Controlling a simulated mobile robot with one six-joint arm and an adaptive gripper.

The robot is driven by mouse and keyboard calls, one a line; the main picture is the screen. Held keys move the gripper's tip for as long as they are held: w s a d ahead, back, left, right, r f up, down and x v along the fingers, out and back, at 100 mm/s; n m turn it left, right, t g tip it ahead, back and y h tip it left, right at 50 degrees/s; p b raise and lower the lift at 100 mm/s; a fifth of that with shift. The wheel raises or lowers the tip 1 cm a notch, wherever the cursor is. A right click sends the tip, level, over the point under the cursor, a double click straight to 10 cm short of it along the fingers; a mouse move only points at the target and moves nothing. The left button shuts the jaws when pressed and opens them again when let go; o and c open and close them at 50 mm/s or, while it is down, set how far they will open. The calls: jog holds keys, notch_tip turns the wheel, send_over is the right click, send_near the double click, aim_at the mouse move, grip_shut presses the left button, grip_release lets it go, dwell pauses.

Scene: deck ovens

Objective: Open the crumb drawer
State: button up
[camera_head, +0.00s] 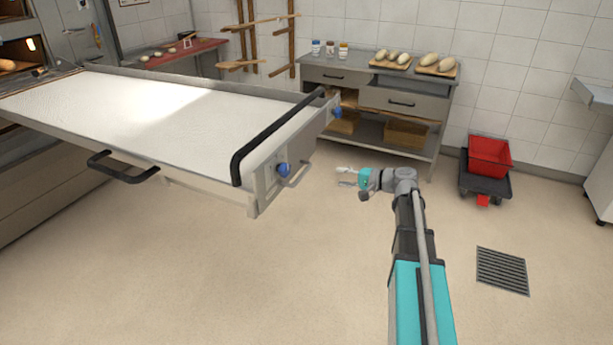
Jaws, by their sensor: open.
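No label marks a crumb drawer, and I cannot tell which drawer it is. The steel work table at the back has a left drawer (322,75) and a right drawer (380,99), each with a dark bar handle. The right drawer front seems to stand further forward than the left. A black bar handle (124,177) also juts out below the white loader at the left; what it is fixed to is partly hidden. My gripper (343,177) is open and empty, held out over the floor in front of the table and right of the loader's end, touching nothing.
The long white loader (120,104) reaches out from the oven, with a black push bar (270,135) and blue knobs at its end. Loaves on boards (436,70) lie on the table. A red crate (489,155) sits on a dark dolly. The front floor is clear.

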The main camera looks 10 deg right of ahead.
aim_at(303, 172)
jog(key=b+x, duration=0.2)
jog(key=x, duration=1.2)
jog(key=shift+b, duration=0.4)
jog(key=shift+s, duration=0.1)
grip_shut()
